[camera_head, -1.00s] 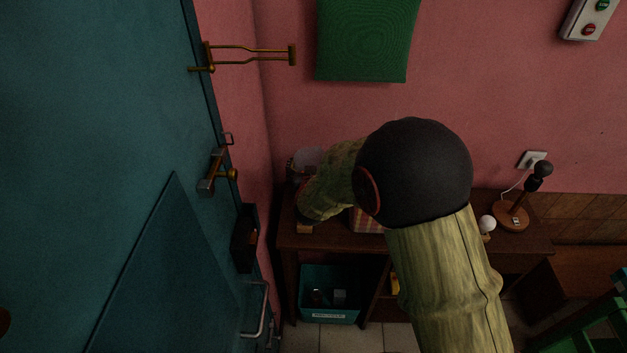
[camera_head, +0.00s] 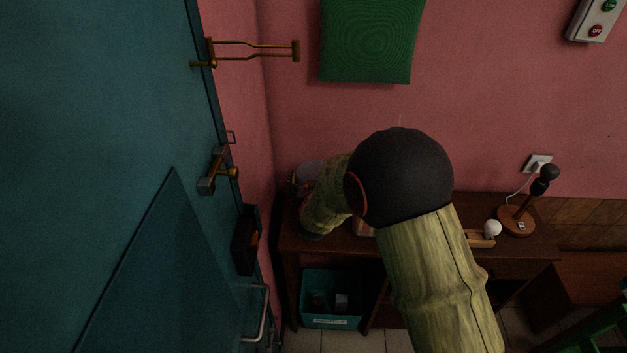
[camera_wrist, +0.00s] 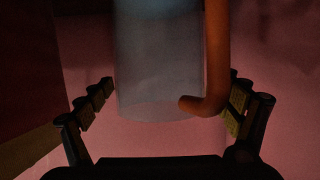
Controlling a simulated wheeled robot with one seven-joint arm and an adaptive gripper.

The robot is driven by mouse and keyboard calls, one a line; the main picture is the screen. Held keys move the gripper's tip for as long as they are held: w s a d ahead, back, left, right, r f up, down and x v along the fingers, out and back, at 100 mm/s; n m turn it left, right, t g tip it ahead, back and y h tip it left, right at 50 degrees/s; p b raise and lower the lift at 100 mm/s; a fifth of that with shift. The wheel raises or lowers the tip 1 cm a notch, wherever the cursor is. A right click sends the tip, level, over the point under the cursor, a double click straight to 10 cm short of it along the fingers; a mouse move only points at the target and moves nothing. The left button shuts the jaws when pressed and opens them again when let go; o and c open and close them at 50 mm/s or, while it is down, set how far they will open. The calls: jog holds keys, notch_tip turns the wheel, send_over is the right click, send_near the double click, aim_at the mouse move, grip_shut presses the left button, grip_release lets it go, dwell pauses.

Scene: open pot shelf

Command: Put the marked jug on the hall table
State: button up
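The jug (camera_wrist: 160,65) is a pale blue-grey, see-through cylinder with an orange-brown handle (camera_wrist: 217,60). In the wrist view it stands between the two fingers of my gripper (camera_wrist: 172,90), the left fingertip at its wall and the right one at the handle. The gripper looks shut on it. Its top is cut off by the frame, and no mark shows. In the head view only a pale part of the jug (camera_head: 310,174) shows behind my arm. It is over the left end of the dark brown hall table (camera_head: 300,243). Whether its base touches the table is hidden.
A teal door (camera_head: 130,120) with metal handles stands close on the left. A teal bin (camera_head: 332,312) is under the table. A wooden lamp (camera_head: 516,220) and a white ball (camera_head: 492,228) are at the table's right.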

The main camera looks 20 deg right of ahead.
jog(key=shift+o, duration=0.4)
jog(key=s+a+r+n+g+y+p, duration=0.1)
jog(key=s+a+r+g+y+p, duration=0.15)
jog(key=s+r, duration=0.7)
jog(key=s+a+r+n+g+y+p, duration=0.1)
jog(key=s+a+r+y, duration=0.25)
jog(key=s+r, duration=0.55)
jog(key=s+d+r+g+h, duration=0.1)
jog(key=s+d+g, duration=0.1)
jog(key=s, duration=0.9)
jog(key=s+d+r+n+g+h, duration=0.1)
jog(key=s+d, duration=0.3)
jog(key=s, duration=0.7)
jog(key=shift+s+r+g, duration=0.2)
jog(key=shift+r+g, duration=0.35)
jog(key=shift+r, duration=0.2)
